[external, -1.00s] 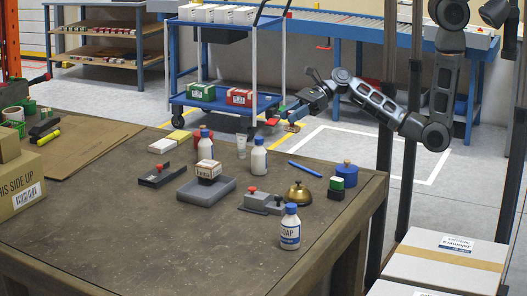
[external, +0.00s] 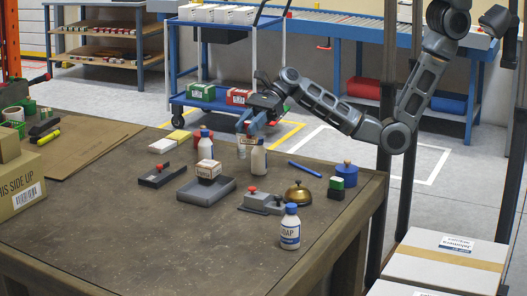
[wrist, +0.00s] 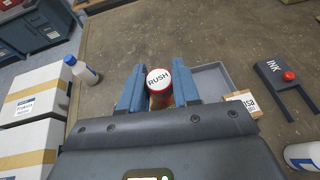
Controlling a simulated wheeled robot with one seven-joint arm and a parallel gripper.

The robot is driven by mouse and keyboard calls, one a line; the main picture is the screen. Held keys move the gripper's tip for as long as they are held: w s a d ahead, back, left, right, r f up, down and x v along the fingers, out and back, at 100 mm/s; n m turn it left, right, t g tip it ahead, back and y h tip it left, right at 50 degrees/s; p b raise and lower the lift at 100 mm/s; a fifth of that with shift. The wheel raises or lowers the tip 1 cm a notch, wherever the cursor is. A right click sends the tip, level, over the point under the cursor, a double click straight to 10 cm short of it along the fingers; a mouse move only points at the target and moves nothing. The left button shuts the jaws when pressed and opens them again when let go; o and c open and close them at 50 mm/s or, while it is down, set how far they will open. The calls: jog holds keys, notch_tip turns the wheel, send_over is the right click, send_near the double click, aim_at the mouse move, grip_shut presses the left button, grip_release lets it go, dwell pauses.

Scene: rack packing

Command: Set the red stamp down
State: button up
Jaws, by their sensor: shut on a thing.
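My gripper (external: 249,127) is over the far edge of the workbench in the external view, with its blue fingers pointing down. In the wrist view, my gripper (wrist: 156,90) is shut on the red stamp (wrist: 158,82), a round red body with a white top marked RUSH. The stamp is held between the two fingers, above the bench. In the external view it is small and mostly hidden by the fingers. A white bottle (external: 259,160) stands on the bench just below my gripper. I cannot tell the gap beneath the stamp.
The near left of the workbench (external: 120,235) is clear.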

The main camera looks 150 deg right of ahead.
jog(key=w+a+n+y, duration=0.2)
jog(key=w, duration=0.6)
jog(key=w+a+f, duration=0.2)
jog(key=w+f, duration=0.1)
jog(key=w+a+f, duration=0.2)
jog(key=w+f, duration=0.1)
jog(key=f, duration=0.1)
jog(key=w+a+f, duration=0.2)
jog(key=w+f, duration=0.1)
jog(key=f, duration=0.1)
jog(key=shift+w+a, duration=0.1)
jog(key=shift+a, duration=0.3)
jog(key=shift+w+a+f+b, duration=0.1)
jog(key=shift+f+b, duration=0.35)
jog(key=shift+f, duration=1.7)
jog(key=shift+f, duration=0.1)
